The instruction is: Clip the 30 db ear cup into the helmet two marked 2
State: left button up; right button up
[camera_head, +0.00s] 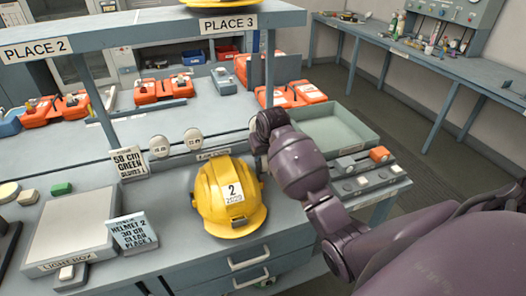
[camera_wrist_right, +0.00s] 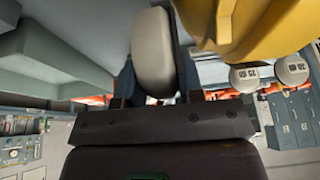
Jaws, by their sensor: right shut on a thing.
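The yellow helmet (camera_head: 228,197) with a white label marked 2 sits on the bench edge; its yellow shell also shows at the top right of the right wrist view (camera_wrist_right: 262,28). My right gripper (camera_head: 262,148) is just right of the helmet's upper side. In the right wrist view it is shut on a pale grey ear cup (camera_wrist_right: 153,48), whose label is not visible. This cup is beside the helmet; whether they touch is unclear. Two round ear cups stand on the bench behind the helmet, left (camera_head: 159,146) and right (camera_head: 193,138), with small labels. My left gripper is not in view.
A card (camera_head: 132,231) reading helmet 2, 30 dB, clear, place 1 stands left of the helmet, beside the light box (camera_head: 75,232). A green tray (camera_head: 335,130) and a rack of small blocks (camera_head: 365,178) lie right. The PLACE 2 and PLACE 3 shelf (camera_head: 150,30) spans above.

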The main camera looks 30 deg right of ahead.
jog(key=shift+f, duration=0.95)
jog(key=o, duration=1.1)
jog(key=shift+c, duration=0.2)
jog(key=shift+r, duration=0.2)
jog(key=v, duration=1)
jog(key=shift+s+r, duration=0.2)
